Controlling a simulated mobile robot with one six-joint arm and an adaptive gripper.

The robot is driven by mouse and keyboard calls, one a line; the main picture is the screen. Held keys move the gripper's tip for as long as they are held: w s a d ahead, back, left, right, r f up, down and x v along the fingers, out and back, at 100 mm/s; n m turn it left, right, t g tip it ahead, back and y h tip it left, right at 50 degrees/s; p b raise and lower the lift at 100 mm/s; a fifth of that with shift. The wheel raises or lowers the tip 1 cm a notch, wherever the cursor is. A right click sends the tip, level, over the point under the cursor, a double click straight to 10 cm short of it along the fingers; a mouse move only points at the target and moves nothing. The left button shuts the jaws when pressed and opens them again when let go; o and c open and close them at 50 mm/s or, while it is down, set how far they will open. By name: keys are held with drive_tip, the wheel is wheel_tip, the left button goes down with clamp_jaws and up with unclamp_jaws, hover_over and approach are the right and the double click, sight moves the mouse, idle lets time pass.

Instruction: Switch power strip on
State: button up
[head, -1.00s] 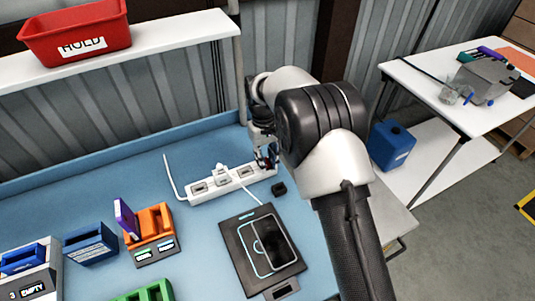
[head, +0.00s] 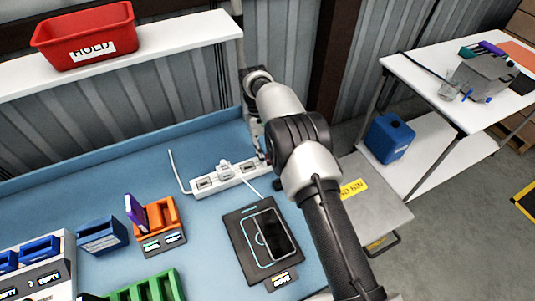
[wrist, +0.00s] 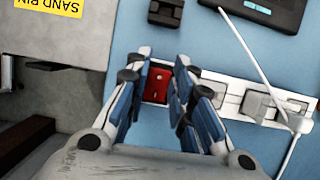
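The white power strip (head: 228,178) lies on the blue bench, with a white plug (head: 225,168) in one of its sockets. In the wrist view the strip (wrist: 232,101) runs to the right, and its red rocker switch (wrist: 158,82) sits at the left end. I cannot tell which way the rocker is set. My gripper (wrist: 160,68) is open and empty, with one finger on each side of the switch in that view. I cannot tell whether the fingers touch the strip. In the head view my arm mostly hides the gripper and the switch end.
A black charging pad (head: 245,250) with a phone (head: 274,236) lies in front of the strip. A small dark block (wrist: 165,12) is near the switch end. An orange holder (head: 157,216) and blue holder (head: 101,235) stand left. A grey sand bin (head: 372,203) is right of the bench.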

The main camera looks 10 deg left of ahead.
drive_tip(key=o, duration=0.4)
drive_tip(key=shift+o, duration=0.2)
drive_tip(key=shift+t+y+b, duration=0.3)
drive_tip(key=shift+b, duration=0.1)
